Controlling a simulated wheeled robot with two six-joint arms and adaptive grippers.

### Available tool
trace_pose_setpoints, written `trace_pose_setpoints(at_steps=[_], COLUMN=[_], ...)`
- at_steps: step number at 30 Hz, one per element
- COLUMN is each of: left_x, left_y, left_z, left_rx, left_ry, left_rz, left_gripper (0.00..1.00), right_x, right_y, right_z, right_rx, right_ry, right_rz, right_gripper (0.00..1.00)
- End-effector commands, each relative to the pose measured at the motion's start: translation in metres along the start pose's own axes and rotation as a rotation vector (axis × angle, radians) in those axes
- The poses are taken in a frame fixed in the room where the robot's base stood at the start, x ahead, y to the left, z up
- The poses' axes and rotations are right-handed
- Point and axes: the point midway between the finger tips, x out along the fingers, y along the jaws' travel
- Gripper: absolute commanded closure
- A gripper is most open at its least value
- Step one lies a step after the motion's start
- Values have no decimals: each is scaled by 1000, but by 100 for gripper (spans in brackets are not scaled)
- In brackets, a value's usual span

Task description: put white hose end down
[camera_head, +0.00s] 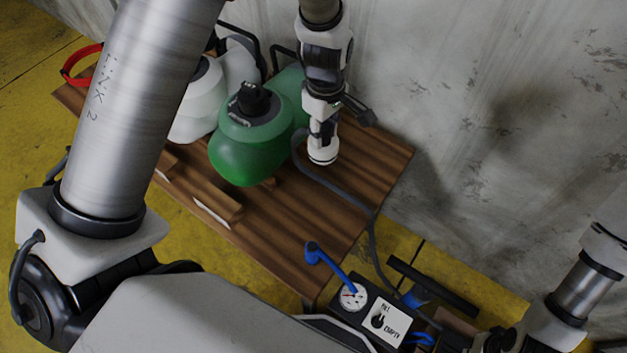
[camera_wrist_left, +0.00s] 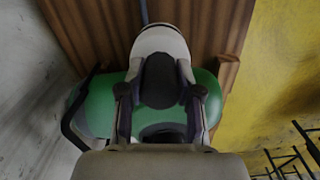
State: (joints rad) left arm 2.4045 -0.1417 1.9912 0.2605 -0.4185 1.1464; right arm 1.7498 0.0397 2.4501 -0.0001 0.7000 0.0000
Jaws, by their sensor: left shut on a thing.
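The white hose end (camera_head: 322,155) is in my left gripper (camera_head: 323,135), which points down above the wooden table top (camera_head: 350,190). The left wrist view shows the white piece (camera_wrist_left: 160,42) with a dark part between the two fingers (camera_wrist_left: 160,95). A grey hose (camera_head: 335,187) runs beside it across the table and down towards the pump box. I cannot tell whether the hose end touches the table. The fingers of my right gripper are not visible; only part of my right arm shows at the lower right.
A green rounded object with a black top (camera_head: 245,150) stands just left of the gripper, with white rounded ones (camera_head: 198,100) behind. A pump box with a gauge and switch (camera_head: 385,318) is below the table. The table's right side is clear, and a concrete wall (camera_head: 500,110) is beyond.

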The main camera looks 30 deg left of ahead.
Motion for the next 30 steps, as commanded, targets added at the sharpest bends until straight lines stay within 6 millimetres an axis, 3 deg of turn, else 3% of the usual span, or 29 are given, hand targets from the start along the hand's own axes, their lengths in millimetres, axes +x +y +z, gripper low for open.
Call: trace_pose_setpoints(at_steps=[1,6,15,18,23,30], left_x=[18,49,99,108,118,168], left_y=[-4,-14,-32,-36,-39,-40], left_z=[0,-1,-2,-2,-2,-2], left_rx=[-120,-598,-1412,-1604,-1746,-1757], left_ry=[-1,-1,1,1,2,4], left_rz=[-2,-2,-1,-1,-2,-3], left_gripper=[100,100,100,100,100,100], right_x=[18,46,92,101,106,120], right_y=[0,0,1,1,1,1], right_z=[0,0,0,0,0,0], right_rx=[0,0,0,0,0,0], right_ry=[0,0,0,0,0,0], right_rz=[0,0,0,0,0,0], right_gripper=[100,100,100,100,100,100])
